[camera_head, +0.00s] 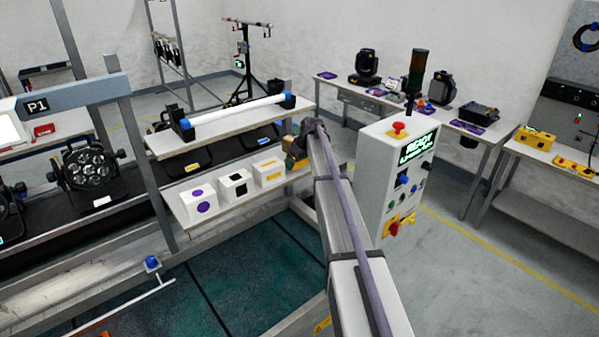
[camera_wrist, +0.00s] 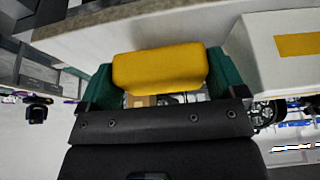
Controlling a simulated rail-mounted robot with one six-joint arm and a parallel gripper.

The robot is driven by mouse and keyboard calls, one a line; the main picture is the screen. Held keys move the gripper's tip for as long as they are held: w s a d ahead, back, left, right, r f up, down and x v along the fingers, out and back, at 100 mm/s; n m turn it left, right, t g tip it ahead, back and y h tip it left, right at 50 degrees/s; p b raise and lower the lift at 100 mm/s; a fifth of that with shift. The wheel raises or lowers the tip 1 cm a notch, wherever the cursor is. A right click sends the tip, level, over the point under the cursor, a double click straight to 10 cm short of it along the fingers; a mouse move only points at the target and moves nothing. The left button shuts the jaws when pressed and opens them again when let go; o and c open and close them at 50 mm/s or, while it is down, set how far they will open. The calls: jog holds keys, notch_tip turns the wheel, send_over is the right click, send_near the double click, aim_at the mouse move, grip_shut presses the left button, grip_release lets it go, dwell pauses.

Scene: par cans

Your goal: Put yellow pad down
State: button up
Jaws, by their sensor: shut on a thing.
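In the wrist view, a yellow pad (camera_wrist: 160,68) with rounded edges sits between the teal fingers of my gripper (camera_wrist: 160,85), which is shut on it. The pale shelf edge (camera_wrist: 75,42) runs just past the pad; I cannot tell whether they touch. A white box with a yellow rectangle (camera_wrist: 285,55) is to the right there. In the head view, my gripper (camera_head: 297,153) is at the right end of the low shelf (camera_head: 205,224), right of the white box with the yellow mark (camera_head: 269,173). The pad is mostly hidden by my arm there.
In the head view, a white box with a black mark (camera_head: 235,185) and one with purple marks (camera_head: 198,204) stand in the same row. A white tube (camera_head: 235,110) lies on the shelf above. A white control box (camera_head: 395,180) stands close on the right of my arm.

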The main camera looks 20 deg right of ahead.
notch_tip(320, 180, down, 2)
jog(key=shift+f+b, duration=0.1)
jog(key=shift+b, duration=0.2)
jog(key=shift+r+p, duration=0.3)
jog(key=shift+f, duration=0.25)
jog(key=o, duration=0.5)
jog(key=shift+r, duration=0.1)
jog(key=shift+o, duration=0.2)
jog(key=shift+r, duration=0.1)
jog(key=p+v, duration=1.1)
jog(key=v, duration=0.1)
